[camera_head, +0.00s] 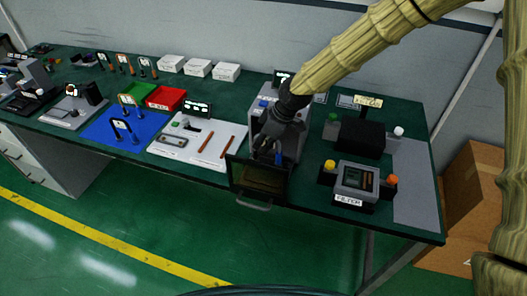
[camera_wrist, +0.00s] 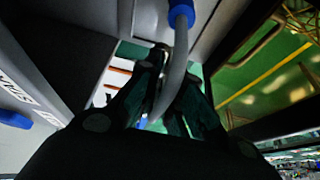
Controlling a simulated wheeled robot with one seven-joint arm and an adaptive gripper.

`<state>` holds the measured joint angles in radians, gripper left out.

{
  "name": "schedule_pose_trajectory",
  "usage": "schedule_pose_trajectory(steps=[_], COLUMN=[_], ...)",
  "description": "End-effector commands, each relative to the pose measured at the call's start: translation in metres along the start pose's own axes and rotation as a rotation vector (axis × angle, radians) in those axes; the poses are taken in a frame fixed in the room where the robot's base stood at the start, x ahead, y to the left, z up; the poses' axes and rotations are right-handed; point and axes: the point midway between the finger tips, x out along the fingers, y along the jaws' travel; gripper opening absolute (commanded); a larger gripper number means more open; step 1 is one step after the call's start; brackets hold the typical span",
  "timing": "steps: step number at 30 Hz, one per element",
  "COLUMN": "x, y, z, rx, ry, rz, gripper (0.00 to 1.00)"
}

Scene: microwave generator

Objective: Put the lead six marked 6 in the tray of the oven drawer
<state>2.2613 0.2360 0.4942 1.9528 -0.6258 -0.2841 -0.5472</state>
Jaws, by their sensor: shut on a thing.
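The oven (camera_head: 268,120) is a light grey box near the bench's front edge. Its dark-framed front panel (camera_head: 258,179), with a brownish window, stands forward at the bench edge. The panel also shows at the right in the wrist view (camera_wrist: 262,65). My gripper (camera_head: 268,152) is low in front of the oven, just behind that panel. In the wrist view its dark fingers (camera_wrist: 165,105) are shut on a grey curved lead (camera_wrist: 178,70) with blue ends. No number on this lead is readable. The tray inside the drawer is hidden.
More arched leads (camera_head: 122,130) stand on a blue mat (camera_head: 97,130) at the left. A white panel (camera_head: 180,151) with reddish rods lies left of the oven. A grey filter unit (camera_head: 357,180) and a dark box (camera_head: 360,136) stand close on the right.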

Motion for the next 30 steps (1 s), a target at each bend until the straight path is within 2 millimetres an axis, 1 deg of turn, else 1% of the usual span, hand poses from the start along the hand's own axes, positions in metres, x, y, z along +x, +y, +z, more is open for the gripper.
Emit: schedule_pose_trajectory(steps=[5,13,25,26,27,28,29,30], x=[0.009,0.037,0.042,0.041,0.041,0.041,0.041,0.041], y=[-0.001,-0.001,0.0,0.0,0.0,0.0,0.0,0.0], z=[0.004,0.015,0.017,0.017,0.017,0.017,0.017,0.017], rx=[0.001,0.0,0.001,0.001,0.001,0.001,0.001,0.001], ry=[-0.001,0.0,0.0,0.0,0.0,0.0,0.0,0.0], rz=[-0.001,-0.001,0.0,0.0,0.0,0.0,0.0,0.0], gripper=[0.0,0.0,0.0,0.14,0.21,0.26,0.3,0.3])
